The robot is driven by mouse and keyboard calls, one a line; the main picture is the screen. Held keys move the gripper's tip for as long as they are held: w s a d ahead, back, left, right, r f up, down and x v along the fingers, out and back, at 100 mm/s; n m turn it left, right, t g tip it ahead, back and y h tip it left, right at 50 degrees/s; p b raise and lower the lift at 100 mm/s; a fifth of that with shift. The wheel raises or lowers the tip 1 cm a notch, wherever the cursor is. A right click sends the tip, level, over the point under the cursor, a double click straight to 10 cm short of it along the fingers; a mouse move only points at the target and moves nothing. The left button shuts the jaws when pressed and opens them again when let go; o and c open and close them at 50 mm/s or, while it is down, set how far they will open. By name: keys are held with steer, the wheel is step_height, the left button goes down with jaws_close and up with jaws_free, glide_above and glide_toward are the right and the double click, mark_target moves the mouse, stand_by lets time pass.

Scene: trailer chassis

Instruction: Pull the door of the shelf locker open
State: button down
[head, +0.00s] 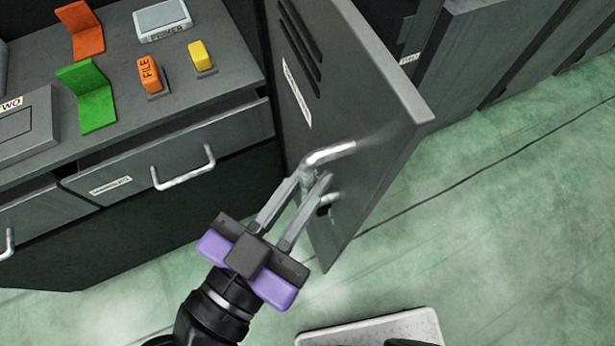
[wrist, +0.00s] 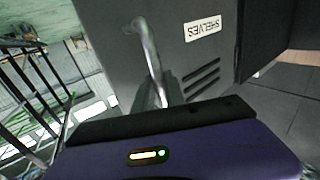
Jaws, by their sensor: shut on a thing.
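The grey door of the shelf locker (head: 355,110) stands ajar in the head view, swung out from the locker with vent slots and a label on its face. In the wrist view the door (wrist: 115,30) bears a label reading SHELVES (wrist: 204,28). Its silver bar handle (head: 330,155) also shows in the wrist view (wrist: 150,50). My gripper (head: 312,182) is shut on the handle, with its two fingers at the bar. The locker's inside is mostly hidden by the door.
A grey drawer cabinet (head: 240,120) with bar handles (head: 184,170) stands left of the door. Green and orange bent pieces, an orange FILE block (head: 151,75) and a yellow block (head: 202,58) lie on it. Grey lockers (head: 500,45) stand behind at right.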

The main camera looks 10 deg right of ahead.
steer(key=shift+w, duration=0.2)
steer(key=c, duration=1.4)
jaws_free()
